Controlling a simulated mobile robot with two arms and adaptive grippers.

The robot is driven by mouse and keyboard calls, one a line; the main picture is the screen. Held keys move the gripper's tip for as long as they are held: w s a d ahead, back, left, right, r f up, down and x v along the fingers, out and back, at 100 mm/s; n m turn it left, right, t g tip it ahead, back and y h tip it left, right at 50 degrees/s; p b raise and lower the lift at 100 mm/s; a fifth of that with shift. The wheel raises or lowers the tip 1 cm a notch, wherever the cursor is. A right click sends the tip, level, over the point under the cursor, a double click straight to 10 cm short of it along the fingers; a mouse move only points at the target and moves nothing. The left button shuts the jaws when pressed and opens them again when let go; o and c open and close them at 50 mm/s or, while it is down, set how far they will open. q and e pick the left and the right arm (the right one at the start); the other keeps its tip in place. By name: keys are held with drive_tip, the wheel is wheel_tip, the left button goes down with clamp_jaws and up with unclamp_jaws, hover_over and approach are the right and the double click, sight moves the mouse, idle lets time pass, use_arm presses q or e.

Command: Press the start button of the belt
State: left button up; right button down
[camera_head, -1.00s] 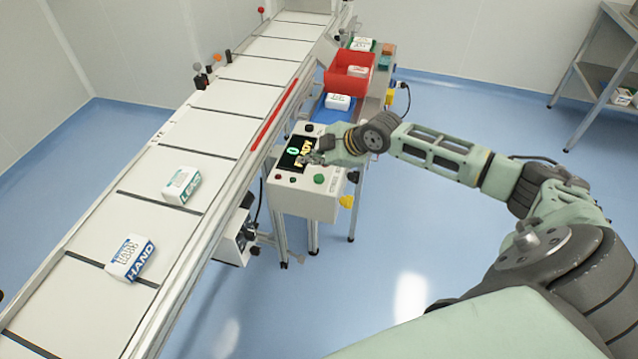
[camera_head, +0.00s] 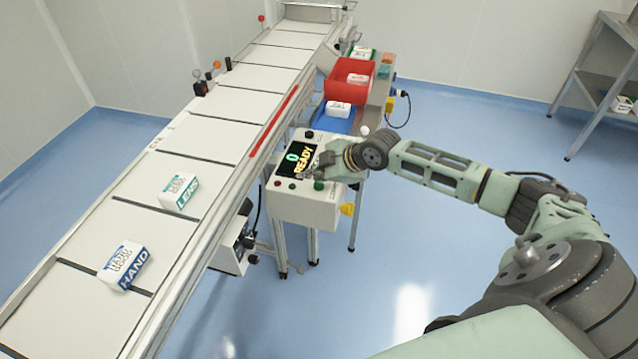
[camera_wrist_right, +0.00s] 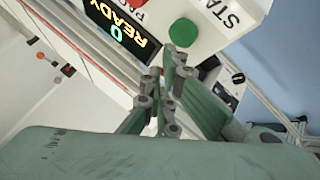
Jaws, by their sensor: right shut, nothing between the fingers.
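The belt (camera_head: 205,138) runs from the lower left to the upper middle. Its grey control box (camera_head: 308,208) stands at its right side, with a display (camera_head: 296,160) that reads "READY" and 0. A green button (camera_head: 319,185) is on the box's front right; in the right wrist view the green button (camera_wrist_right: 183,33) sits by lettering that begins "STA", partly cut off. My right gripper (camera_head: 313,176) is shut and empty, close to the green button. In the wrist view its fingertips (camera_wrist_right: 172,62) are just below the button; I cannot tell whether they touch. My left gripper does not show.
Two labelled packs, "LEMS"-like (camera_head: 178,194) and "HAND" (camera_head: 124,265), lie on the belt. A red bin (camera_head: 349,87) and a blue tray (camera_head: 340,119) stand behind the control box. A smaller red button (camera_head: 278,184) is left of the green one. A shelf (camera_head: 600,75) is far right.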

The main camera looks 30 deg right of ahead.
drive_tip(key=shift+f, duration=0.1)
idle(0.7)
drive_tip(key=shift+f, duration=0.35)
